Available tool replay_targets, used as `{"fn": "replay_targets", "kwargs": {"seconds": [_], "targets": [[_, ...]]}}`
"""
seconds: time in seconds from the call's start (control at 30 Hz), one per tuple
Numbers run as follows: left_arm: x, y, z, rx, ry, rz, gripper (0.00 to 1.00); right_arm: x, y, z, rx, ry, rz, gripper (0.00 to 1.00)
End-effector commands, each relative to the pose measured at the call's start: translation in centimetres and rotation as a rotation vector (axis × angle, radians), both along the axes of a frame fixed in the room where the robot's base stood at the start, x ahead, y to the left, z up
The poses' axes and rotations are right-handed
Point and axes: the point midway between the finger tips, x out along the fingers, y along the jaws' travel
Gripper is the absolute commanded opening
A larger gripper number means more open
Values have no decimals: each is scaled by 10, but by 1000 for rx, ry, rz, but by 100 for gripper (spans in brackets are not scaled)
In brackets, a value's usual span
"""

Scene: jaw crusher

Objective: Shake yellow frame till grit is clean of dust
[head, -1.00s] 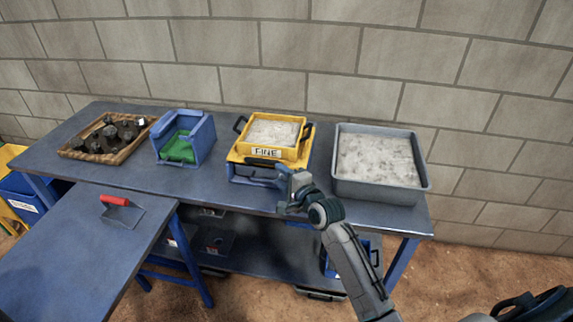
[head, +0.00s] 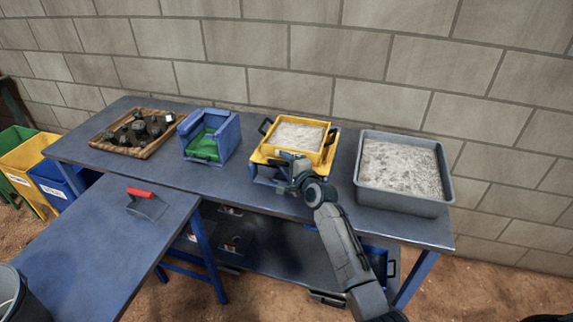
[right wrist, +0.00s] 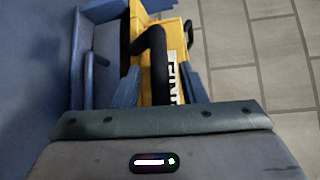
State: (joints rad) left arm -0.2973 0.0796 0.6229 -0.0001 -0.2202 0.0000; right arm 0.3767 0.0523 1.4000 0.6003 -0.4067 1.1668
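The yellow frame (head: 318,157) holds pale grit (head: 298,136) and sits on a yellow-topped blue stand on the back table, with black handles at its sides. My right gripper (head: 284,165) is at the frame's front and hides most of its label. In the right wrist view, a black handle (right wrist: 153,65) of the frame lies between the fingers of my right gripper (right wrist: 160,85). The fingers stand apart, with gaps beside the handle. Whether they touch it is hard to tell. My left gripper is not in view.
A grey tray (head: 446,165) of pale grit stands close on the right. A brick wall is behind.

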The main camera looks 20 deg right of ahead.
Motion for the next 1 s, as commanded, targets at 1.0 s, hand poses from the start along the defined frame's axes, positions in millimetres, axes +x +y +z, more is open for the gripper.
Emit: {"fn": "replay_targets", "kwargs": {"seconds": [1.0], "targets": [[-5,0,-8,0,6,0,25,17,-12,-1,0,2,0,22]]}}
